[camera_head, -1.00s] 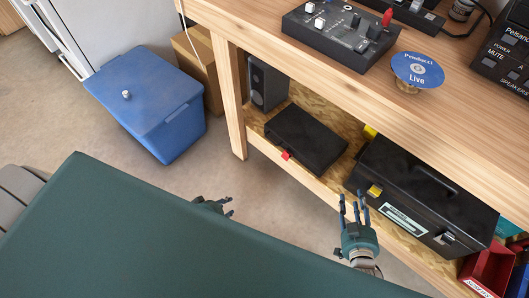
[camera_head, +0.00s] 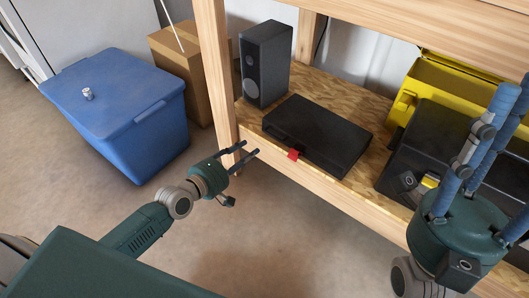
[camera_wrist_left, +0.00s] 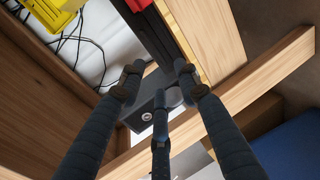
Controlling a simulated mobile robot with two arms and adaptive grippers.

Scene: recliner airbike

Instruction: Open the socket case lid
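The socket case appears to be the flat black case (camera_head: 318,132) with a red latch (camera_head: 293,155) on its front edge. It lies shut on the low shelf, and its dark side and red latch (camera_wrist_left: 137,4) show at the top of the left wrist view. My left gripper (camera_head: 246,152) is open and empty in front of the shelf edge, left of the red latch and apart from the case. My right gripper (camera_head: 497,130) is open and large in the near right, fingers pointing up, hiding part of a bigger black box.
A grey speaker (camera_head: 265,65) stands behind the case's left end. A bigger black toolbox (camera_head: 420,150) and a yellow case (camera_head: 440,82) are to the right. A wooden post (camera_head: 215,80) stands left of the shelf. A blue bin (camera_head: 120,105) is on the floor.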

